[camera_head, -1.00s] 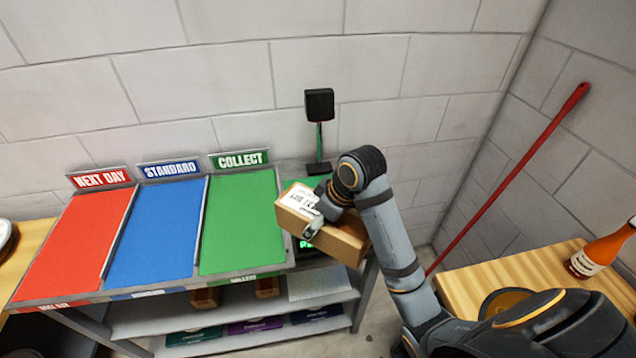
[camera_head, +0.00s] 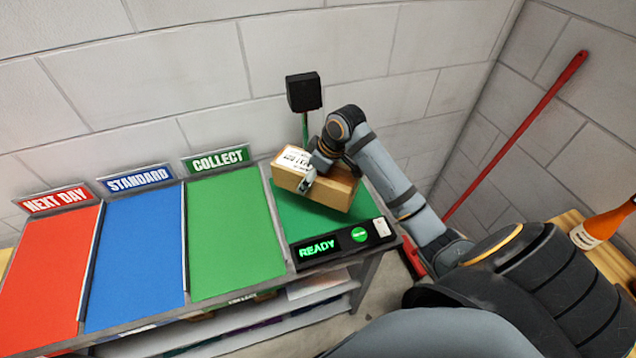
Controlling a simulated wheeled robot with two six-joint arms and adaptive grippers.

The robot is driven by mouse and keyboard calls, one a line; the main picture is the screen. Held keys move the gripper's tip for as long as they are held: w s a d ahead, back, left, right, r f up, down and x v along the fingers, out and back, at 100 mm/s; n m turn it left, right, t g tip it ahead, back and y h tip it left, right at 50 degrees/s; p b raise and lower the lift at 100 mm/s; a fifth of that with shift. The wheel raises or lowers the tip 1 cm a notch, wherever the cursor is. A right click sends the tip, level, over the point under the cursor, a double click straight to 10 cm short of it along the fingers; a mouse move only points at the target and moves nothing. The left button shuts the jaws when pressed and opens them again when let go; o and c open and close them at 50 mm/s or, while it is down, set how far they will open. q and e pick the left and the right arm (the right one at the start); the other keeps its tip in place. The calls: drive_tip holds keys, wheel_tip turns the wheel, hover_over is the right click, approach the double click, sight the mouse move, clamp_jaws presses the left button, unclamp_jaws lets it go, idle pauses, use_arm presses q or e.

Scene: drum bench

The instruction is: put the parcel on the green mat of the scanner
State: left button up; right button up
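The parcel (camera_head: 327,191) is a brown cardboard box with a white label on top. It is over the green mat (camera_head: 300,222) of the scanner; I cannot tell whether it touches the mat. My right gripper (camera_head: 308,180) is at the parcel's near left side, with its finger against the box, and seems shut on it. The scanner's front panel (camera_head: 318,249) reads READY and has a round green button. The black scanner head (camera_head: 303,92) stands on a green post behind the parcel. My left gripper is not in view.
Left of the scanner are three bays: green COLLECT (camera_head: 235,235), blue STANDARD (camera_head: 137,255) and red NEXT DAY (camera_head: 45,280), all bare. A red-handled broom (camera_head: 515,135) leans on the right wall. A bottle (camera_head: 603,226) stands on a wooden surface at right.

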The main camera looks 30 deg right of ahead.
drive_tip(key=d+f, duration=0.1)
drive_tip(key=f, duration=0.1)
drive_tip(key=w+d+f, duration=0.1)
drive_tip(key=f, duration=0.1)
drive_tip(key=shift+w+d+p, duration=0.2)
drive_tip(key=shift+d+p, duration=0.15)
drive_tip(key=shift+p, duration=0.05)
drive_tip(key=shift+w+d+f, duration=0.3)
drive_tip(key=shift+f, duration=0.2)
wheel_tip(320, 180, down, 3)
drive_tip(key=shift+d+r+p, duration=0.1)
drive_tip(key=shift+d+p, duration=0.05)
drive_tip(key=shift+p, duration=0.7)
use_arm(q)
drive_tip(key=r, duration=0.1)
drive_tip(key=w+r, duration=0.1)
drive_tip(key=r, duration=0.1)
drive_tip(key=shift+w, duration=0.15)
use_arm(e)
drive_tip(key=shift+f, duration=0.25)
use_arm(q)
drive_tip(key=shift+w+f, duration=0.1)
use_arm(e)
drive_tip(key=shift+f, duration=0.1)
drive_tip(key=o, duration=1.7)
